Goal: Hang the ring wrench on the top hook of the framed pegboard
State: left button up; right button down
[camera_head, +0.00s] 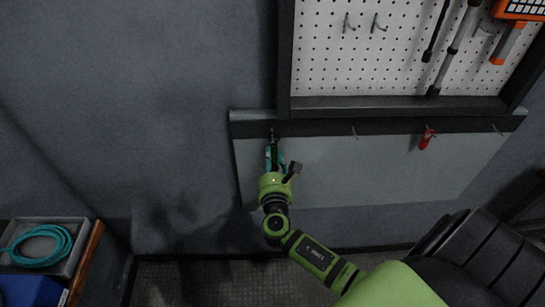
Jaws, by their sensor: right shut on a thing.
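The framed pegboard (400,60) is on the wall at the top right, white with holes in a dark frame. Two bare hooks (377,23) show on its upper left part. My right gripper (273,146) is below the frame's lower left corner, at the left end of the dark rail. It is shut on a small dark thing at its fingertips, which looks like the ring wrench (272,134). Its shape is mostly hidden by the fingers, and I cannot tell whether it touches the rail. My left gripper is not in view.
Long dark tools (456,42) and an orange tool (508,42) hang at the pegboard's right. A red item (427,138) hangs on the dark rail (390,127). A grey tray (65,255) with a teal coil stands lower left. The wall left of the board is clear.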

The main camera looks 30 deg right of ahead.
jog(key=shift+s+a+r, duration=0.15)
jog(key=shift+s+r, duration=0.05)
jog(key=shift+r, duration=0.1)
jog(key=shift+p+v, duration=0.6)
jog(key=shift+v, duration=0.95)
jog(key=p+v, duration=0.1)
jog(key=v, duration=0.8)
